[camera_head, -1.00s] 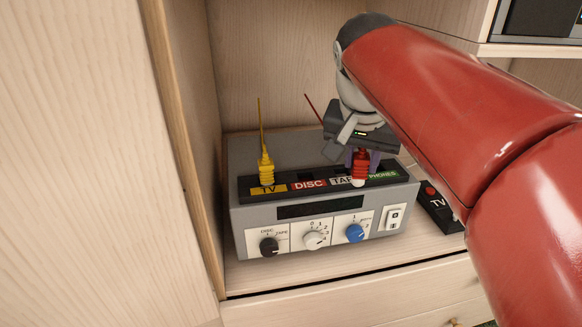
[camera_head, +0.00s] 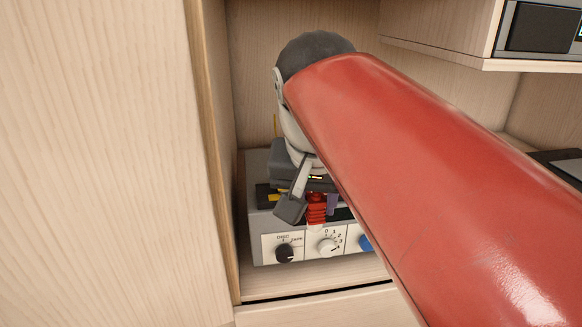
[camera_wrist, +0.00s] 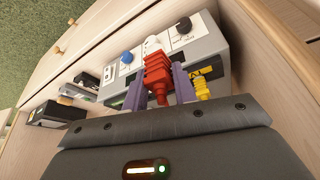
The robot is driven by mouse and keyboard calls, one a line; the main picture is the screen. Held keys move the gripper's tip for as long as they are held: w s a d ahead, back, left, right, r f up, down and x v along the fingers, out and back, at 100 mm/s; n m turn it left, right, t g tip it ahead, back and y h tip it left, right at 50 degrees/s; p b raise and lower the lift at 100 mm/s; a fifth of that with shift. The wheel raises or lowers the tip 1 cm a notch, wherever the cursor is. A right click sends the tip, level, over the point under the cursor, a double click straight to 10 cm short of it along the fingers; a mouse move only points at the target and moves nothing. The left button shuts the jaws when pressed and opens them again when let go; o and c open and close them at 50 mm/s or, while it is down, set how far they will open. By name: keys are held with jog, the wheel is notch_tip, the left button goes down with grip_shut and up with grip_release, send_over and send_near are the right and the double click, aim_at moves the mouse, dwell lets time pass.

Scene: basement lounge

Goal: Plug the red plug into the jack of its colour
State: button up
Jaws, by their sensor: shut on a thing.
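My gripper (camera_head: 318,204) is shut on the red plug (camera_head: 316,211), which hangs below it in front of the grey unit's jack strip. In the wrist view the red plug (camera_wrist: 157,72) sits between my two purple fingers (camera_wrist: 158,90). I cannot tell whether the plug touches the unit. The yellow plug (camera_wrist: 202,88) stands in the strip close beside my finger in the wrist view.
The cabinet's side panel (camera_head: 215,150) is close left of the unit. A shelf (camera_head: 440,50) overhangs at the right. The unit's front has a black knob (camera_head: 285,253), a white knob (camera_head: 328,246) and a blue knob (camera_wrist: 127,57). Dark boxes (camera_wrist: 52,114) lie beside the unit.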

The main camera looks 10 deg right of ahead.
jog(key=w+d, duration=0.1)
jog(key=w, duration=0.4)
jog(key=w+d+p, duration=0.1)
jog(key=w+d, duration=0.1)
jog(key=w, duration=0.2)
jog(key=w+d, duration=0.2)
jog(key=w, duration=0.3)
jog(key=shift+w, duration=0.35)
jog(key=shift+w+f, duration=0.1)
jog(key=shift+f, duration=1.65)
jog(key=shift+f+b, duration=0.1)
jog(key=shift+b, duration=0.2)
jog(key=o, duration=1)
